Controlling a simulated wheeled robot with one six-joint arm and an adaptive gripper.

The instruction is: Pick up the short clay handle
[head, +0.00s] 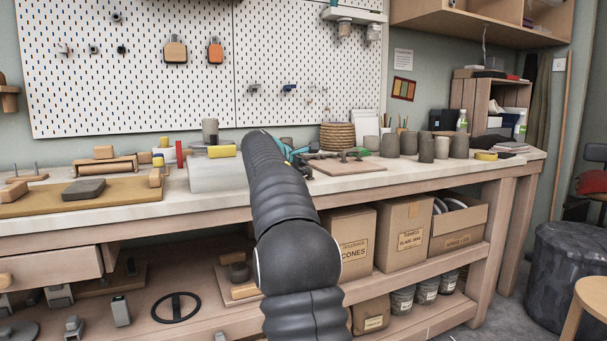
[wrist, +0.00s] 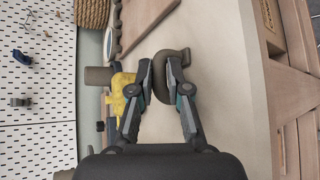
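In the wrist view, a curved grey-brown clay handle (wrist: 183,53) sits between the two fingers of my gripper (wrist: 161,76). The fingers are close together and the handle fills the narrow gap, with its bent end showing past the right finger. My gripper looks shut on it. The fingers hide part of the handle, and I cannot tell whether it still touches the bench. In the head view my arm hides most of the gripper (head: 292,153), and only teal and dark bits show above the bench top.
The pale bench top (wrist: 215,60) is clear on the right in the wrist view. A yellow sponge-like block (wrist: 121,92) lies close to the left finger. In the head view a wooden board (head: 345,168) lies right of my gripper, with several clay cups (head: 390,145) behind it.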

